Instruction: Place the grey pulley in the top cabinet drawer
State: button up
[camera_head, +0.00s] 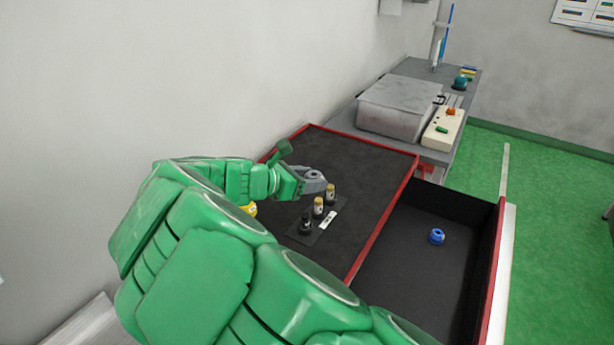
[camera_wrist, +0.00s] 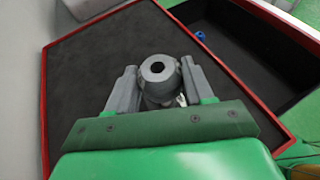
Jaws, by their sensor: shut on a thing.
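The grey pulley (camera_wrist: 160,70) is a ring-shaped piece with a dark centre hole. My gripper (camera_wrist: 160,88) is shut on it, with one finger on each side in the wrist view. In the head view the pulley (camera_head: 314,176) shows at the tip of my gripper (camera_head: 312,183), over the black cabinet top near the small bottles. The top cabinet drawer (camera_head: 415,270) is pulled open to the right of the cabinet top. A blue ring-shaped piece (camera_head: 437,236) lies in it, and it also shows in the wrist view (camera_wrist: 200,36).
Small bottles (camera_head: 318,206) stand on a dark plate on the cabinet top (camera_head: 365,170), close to my gripper. A yellow object (camera_head: 250,209) is partly hidden by my arm. A grey box (camera_head: 400,105) and a control box (camera_head: 443,130) stand behind. The drawer floor is mostly clear.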

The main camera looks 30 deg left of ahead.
jog(key=shift+s+d+r, duration=0.25)
jog(key=shift+s+d, duration=0.1)
jog(key=shift+d, duration=0.1)
